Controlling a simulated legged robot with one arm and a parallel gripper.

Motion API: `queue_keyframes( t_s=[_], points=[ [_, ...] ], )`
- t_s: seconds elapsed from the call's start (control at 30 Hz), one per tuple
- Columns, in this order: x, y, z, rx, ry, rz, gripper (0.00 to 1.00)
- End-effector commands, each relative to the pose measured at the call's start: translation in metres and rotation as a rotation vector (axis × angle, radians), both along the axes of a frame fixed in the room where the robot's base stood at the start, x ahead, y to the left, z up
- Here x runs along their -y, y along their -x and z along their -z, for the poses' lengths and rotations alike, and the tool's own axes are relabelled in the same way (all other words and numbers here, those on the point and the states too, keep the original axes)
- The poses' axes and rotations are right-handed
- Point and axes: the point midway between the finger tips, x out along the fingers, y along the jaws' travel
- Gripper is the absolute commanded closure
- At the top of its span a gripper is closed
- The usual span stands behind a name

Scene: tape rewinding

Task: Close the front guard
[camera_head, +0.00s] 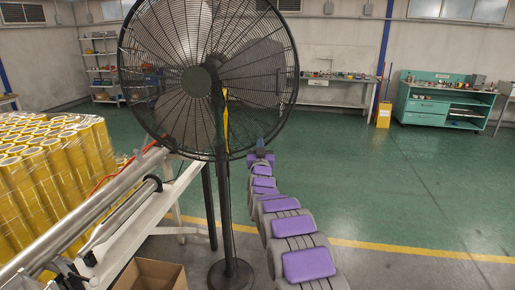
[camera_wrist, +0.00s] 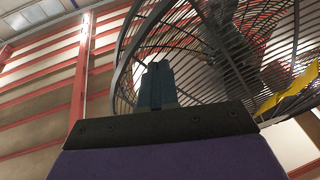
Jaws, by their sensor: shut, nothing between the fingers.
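No part that I can clearly name as the front guard shows; I cannot tell whether it belongs to the roller machine (camera_head: 118,192) at the lower left. This machine has long metal rollers on a pale frame and is cut off by the picture edge. My gripper (camera_head: 260,146) is at the far end of my purple and grey arm, by the lower right rim of a black fan cage. In the wrist view my gripper (camera_wrist: 155,72) is shut and empty, pointing up beside the cage. I cannot tell whether it touches the cage.
The large black fan (camera_head: 200,82) stands on a pole in front of me, hiding part of the room. A cardboard box (camera_head: 150,275) is by its base. Yellow tape rolls (camera_head: 60,165) are stacked left. A green workbench (camera_head: 440,103) is far right. Green floor right is clear.

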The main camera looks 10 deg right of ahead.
Motion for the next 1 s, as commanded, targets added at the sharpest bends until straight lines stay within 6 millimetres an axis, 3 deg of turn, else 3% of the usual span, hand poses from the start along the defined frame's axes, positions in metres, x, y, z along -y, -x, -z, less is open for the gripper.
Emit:
queue_keyframes(
  t_s=[0.4,1.0],
  points=[
    [0.007,-0.021,0.000,0.000,-0.001,0.000,1.00],
    [0.007,-0.021,0.001,0.001,0.000,0.000,1.00]
  ],
)
